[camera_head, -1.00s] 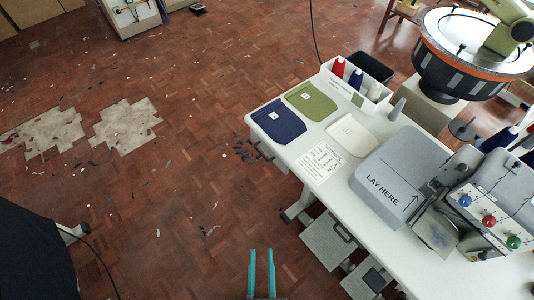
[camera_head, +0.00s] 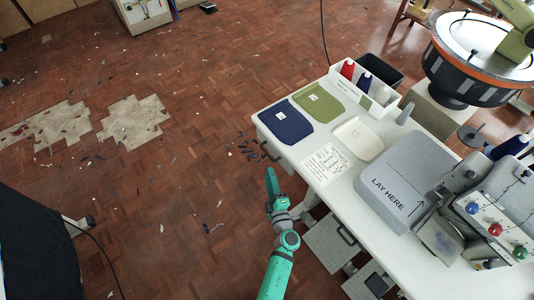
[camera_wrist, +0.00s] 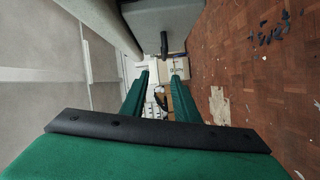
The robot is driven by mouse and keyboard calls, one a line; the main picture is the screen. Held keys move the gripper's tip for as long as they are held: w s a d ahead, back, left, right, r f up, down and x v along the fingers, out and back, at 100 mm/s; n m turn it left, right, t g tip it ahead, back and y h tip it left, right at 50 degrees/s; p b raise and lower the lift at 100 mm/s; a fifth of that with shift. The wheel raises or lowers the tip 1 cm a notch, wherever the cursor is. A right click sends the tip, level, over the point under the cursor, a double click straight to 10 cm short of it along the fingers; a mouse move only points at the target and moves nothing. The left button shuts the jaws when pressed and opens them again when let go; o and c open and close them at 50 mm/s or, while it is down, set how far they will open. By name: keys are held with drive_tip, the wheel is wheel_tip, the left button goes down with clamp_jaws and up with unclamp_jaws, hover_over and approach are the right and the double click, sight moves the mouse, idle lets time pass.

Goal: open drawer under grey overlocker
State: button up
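The grey overlocker (camera_head: 405,180), marked "LAY HERE", stands on the white table (camera_head: 318,193). A dark bar handle (camera_head: 270,152) juts from the table's near left side, below the navy piece. A grey unit (camera_head: 328,247) with another dark handle (camera_head: 347,235) is under the tabletop. I cannot tell which handle belongs to the drawer. My teal gripper (camera_head: 271,181) is beside the table's left side, short of the first handle in the picture. In the wrist view, its fingers (camera_wrist: 161,88) are apart with nothing between them. A grey box with a dark handle-like bar (camera_wrist: 164,43) shows ahead.
Navy (camera_head: 287,121) and green (camera_head: 330,102) pocket pieces, a cream piece (camera_head: 359,138) and a printed sheet (camera_head: 326,164) lie on the table. A white spool box (camera_head: 345,88) is behind them. The floor left of the table is open, with scraps.

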sight(267, 153)
drive_tip(key=shift+n+g, duration=0.3)
drive_tip(key=shift+n, duration=0.3)
drive_tip(key=x, duration=0.4)
drive_tip(key=d+x, duration=0.1)
drive_tip(key=x, duration=0.7)
drive_tip(key=shift+w+d+f, duration=0.35)
drive_tip(key=shift+w+f, duration=0.05)
drive_tip(key=shift+w, duration=0.05)
drive_tip(key=shift+c, duration=0.7)
clamp_jaws()
